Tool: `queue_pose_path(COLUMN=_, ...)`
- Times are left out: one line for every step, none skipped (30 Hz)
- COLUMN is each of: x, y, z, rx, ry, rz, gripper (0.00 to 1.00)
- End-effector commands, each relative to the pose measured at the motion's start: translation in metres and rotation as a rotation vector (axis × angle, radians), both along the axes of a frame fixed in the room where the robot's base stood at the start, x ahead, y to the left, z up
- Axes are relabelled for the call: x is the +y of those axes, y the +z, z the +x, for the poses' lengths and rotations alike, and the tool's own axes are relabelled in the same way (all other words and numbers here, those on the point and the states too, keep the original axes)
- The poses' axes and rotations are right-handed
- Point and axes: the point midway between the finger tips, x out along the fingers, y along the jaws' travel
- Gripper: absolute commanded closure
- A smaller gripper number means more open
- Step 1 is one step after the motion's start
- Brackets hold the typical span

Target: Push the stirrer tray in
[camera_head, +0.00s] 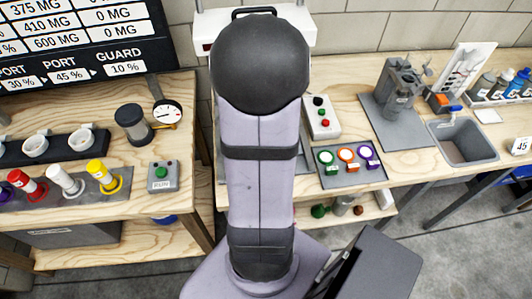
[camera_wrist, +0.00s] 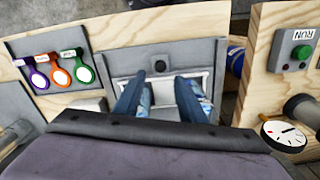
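The fingers overlap a pale inner panel of the unit. I cannot tell whether they touch it. How far the tray stands out is unclear. In the head view my arm hides the gripper and this area.
A green-button RUN box (camera_head: 162,177) and a gauge (camera_head: 167,112) are on the left bench. Three coloured round tags (camera_head: 347,160) lie on a grey mat on the right bench. A grey sink (camera_head: 464,140) is farther right. Wooden bench edges flank the gap.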

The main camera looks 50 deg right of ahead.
Motion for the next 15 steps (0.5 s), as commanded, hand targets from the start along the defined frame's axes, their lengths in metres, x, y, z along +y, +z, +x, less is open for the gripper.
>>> queue_pose_path(x=0.001, y=-0.004, z=0.0, rx=0.002, ry=0.001, rz=0.003, gripper=0.63)
queue_pose_path(x=0.001, y=-0.007, z=0.0, rx=0.003, ry=0.002, rz=0.003, gripper=0.63)
queue_pose_path(x=0.001, y=-0.012, z=-0.001, rx=0.004, ry=0.002, rz=0.005, gripper=0.63)
queue_pose_path(x=0.002, y=-0.016, z=-0.001, rx=0.004, ry=0.002, rz=0.006, gripper=0.63)
queue_pose_path(x=0.002, y=-0.019, z=-0.001, rx=0.004, ry=0.003, rz=0.005, gripper=0.63)
queue_pose_path(x=0.002, y=-0.025, z=-0.001, rx=0.004, ry=0.003, rz=0.006, gripper=0.63)
queue_pose_path(x=0.002, y=-0.029, z=-0.001, rx=0.004, ry=0.003, rz=0.005, gripper=0.63)
queue_pose_path(x=0.002, y=-0.033, z=-0.001, rx=0.004, ry=0.003, rz=0.006, gripper=0.63)
queue_pose_path(x=0.002, y=-0.038, z=-0.001, rx=0.004, ry=0.003, rz=0.006, gripper=0.63)
queue_pose_path(x=0.002, y=-0.042, z=-0.001, rx=0.004, ry=0.004, rz=0.006, gripper=0.63)
queue_pose_path(x=0.002, y=-0.046, z=-0.001, rx=0.004, ry=0.004, rz=0.006, gripper=0.63)
queue_pose_path(x=0.002, y=-0.05, z=-0.001, rx=0.004, ry=0.004, rz=0.006, gripper=0.63)
queue_pose_path(x=0.002, y=-0.053, z=-0.001, rx=0.003, ry=0.004, rz=0.004, gripper=0.63)
queue_pose_path(x=0.002, y=-0.056, z=-0.001, rx=0.004, ry=0.004, rz=0.005, gripper=0.63)
queue_pose_path(x=0.002, y=-0.059, z=-0.001, rx=0.003, ry=0.004, rz=0.004, gripper=0.63)
